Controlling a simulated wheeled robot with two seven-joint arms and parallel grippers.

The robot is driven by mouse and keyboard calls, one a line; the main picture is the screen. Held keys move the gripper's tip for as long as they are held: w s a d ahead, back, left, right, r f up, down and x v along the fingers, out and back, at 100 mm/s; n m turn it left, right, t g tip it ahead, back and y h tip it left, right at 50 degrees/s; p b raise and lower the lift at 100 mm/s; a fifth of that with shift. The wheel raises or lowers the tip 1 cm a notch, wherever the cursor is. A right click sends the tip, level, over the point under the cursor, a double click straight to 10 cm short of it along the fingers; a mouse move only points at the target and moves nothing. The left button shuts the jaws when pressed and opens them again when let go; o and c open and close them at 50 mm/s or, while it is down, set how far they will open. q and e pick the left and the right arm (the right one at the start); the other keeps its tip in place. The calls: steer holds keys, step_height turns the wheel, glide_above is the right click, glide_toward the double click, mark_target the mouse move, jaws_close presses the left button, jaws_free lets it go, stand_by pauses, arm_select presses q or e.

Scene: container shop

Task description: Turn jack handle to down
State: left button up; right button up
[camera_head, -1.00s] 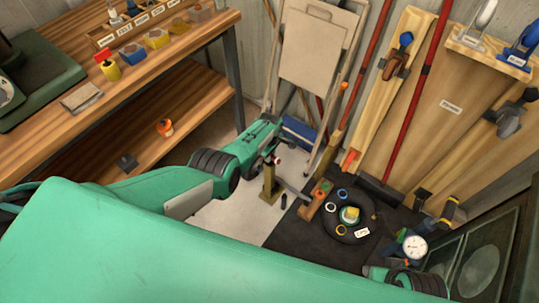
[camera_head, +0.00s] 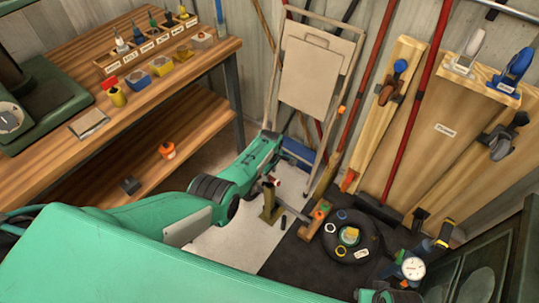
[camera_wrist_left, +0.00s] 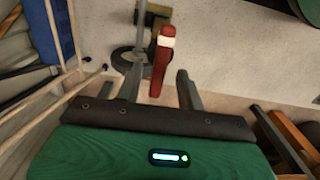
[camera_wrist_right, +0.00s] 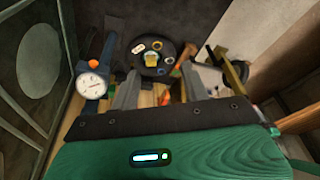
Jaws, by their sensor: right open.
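The jack (camera_head: 270,204) is a brass-coloured post on the floor with a grey arm, partly hidden by my left gripper. My left gripper (camera_head: 272,160) is above the jack. In the left wrist view its two fingers (camera_wrist_left: 160,88) are apart, with the red handle between them and gaps on both sides. I cannot tell whether it touches the handle. My right gripper (camera_wrist_right: 161,93) is open and empty.
A round black tray (camera_head: 369,235) with small rings lies on the dark mat. A dial gauge (camera_head: 412,268) is near my right gripper. A wooden bench (camera_head: 75,105) stands left; a folding frame (camera_head: 312,75) and boards lean on the wall behind.

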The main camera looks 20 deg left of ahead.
arm_select(q)
step_height(320, 180, up, 10)
steer(key=p, duration=0.4)
arm_select(e)
step_height(320, 180, down, 12)
steer(key=s+g, duration=0.1)
steer(key=s, duration=0.1)
steer(key=shift+d+r, duration=0.2)
steer(key=shift+d, duration=0.1)
steer(key=shift+s, duration=0.15)
